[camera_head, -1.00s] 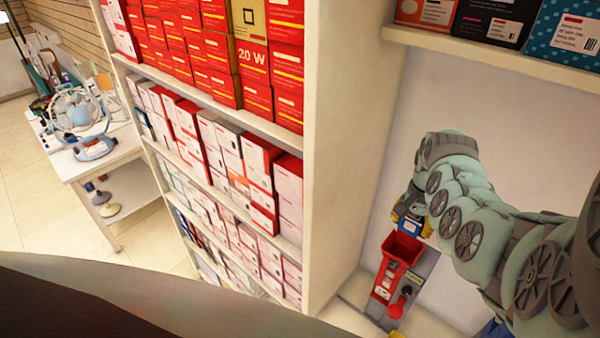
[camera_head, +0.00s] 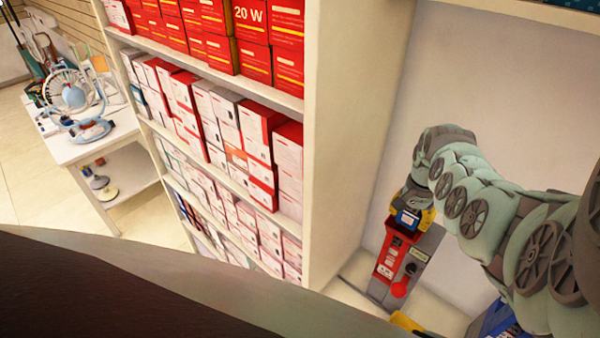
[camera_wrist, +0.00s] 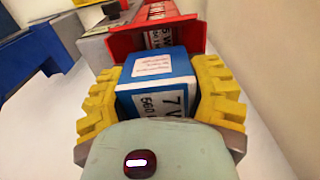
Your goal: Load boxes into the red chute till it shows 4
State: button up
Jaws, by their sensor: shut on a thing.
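The red chute (camera_head: 391,256) stands low at the right in the head view, a red upright body with a small display and a red knob on its right side. Its red open top (camera_wrist: 190,38) shows in the wrist view, with a white-labelled box inside. My gripper (camera_head: 413,213) is above the chute. In the wrist view its yellow fingers (camera_wrist: 160,95) are shut on a blue box (camera_wrist: 157,82) with white labels, one marked 7. The box is close to the chute's mouth; I cannot tell whether it touches the rim. The display's number is too small to read.
A shelf unit (camera_head: 345,130) full of red and white boxes stands left of the chute. A white table (camera_head: 95,145) with a fan is at the far left. A blue thing (camera_head: 497,318) and a yellow thing (camera_head: 405,321) lie low at the right.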

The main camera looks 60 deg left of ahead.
jog(key=shift+f+b, duration=0.75)
jog(key=shift+f, duration=0.05)
jog(key=shift+r, duration=0.1)
jog(key=o, duration=1.2)
jog(key=shift+o, duration=0.2)
jog(key=shift+r+p, duration=2.95)
jog(key=shift+r, duration=1.1)
